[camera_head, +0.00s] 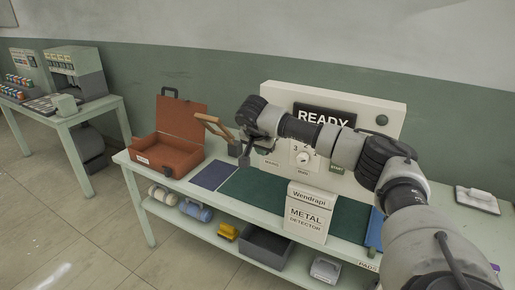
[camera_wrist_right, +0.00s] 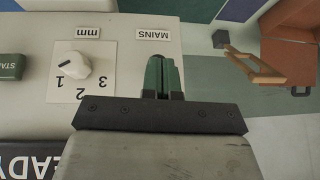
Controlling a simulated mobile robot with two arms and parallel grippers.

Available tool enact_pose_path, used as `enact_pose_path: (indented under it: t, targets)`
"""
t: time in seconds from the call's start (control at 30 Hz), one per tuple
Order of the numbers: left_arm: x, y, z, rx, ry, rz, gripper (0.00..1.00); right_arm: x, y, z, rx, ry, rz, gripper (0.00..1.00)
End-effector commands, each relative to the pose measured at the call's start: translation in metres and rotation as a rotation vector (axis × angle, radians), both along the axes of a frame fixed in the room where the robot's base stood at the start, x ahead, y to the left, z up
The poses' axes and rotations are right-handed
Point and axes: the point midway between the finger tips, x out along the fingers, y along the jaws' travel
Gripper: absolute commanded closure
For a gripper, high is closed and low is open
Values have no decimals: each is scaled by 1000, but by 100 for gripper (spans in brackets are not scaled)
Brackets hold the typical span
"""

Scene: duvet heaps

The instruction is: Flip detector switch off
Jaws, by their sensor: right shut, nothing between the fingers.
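The white metal detector panel (camera_head: 390,112) stands at the back of the bench, with a dark READY display (camera_head: 322,115). Its dial (camera_head: 303,157) points near the 1; the dial also shows in the wrist view (camera_wrist_right: 76,65). The MAINS label is upside down in the wrist view (camera_wrist_right: 154,34). My right gripper (camera_head: 246,158) is in front of the panel's left end. In the wrist view its fingers (camera_wrist_right: 163,76) are together, just beside the MAINS label. I cannot make out a switch; the gripper may hide it. My left gripper is out of view.
An open orange case (camera_head: 170,150) sits on the bench's left end. A wooden-handled tool (camera_head: 212,124) stands between it and the panel. A green START button (camera_head: 337,168) is right of the dial.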

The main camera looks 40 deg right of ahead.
Motion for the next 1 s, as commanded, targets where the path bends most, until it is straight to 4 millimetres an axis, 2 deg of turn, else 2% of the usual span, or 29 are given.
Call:
enact_pose_path:
  t: [0.17, 0.47, 1.0]
  targets:
    - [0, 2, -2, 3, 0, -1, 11, -2, 3, -10, 0, 2, 0, 100]
    - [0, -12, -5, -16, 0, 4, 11, -3, 6, -22, 1, 3, -2, 100]
    - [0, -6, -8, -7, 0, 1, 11, -4, 8, -31, 2, 1, 0, 100]
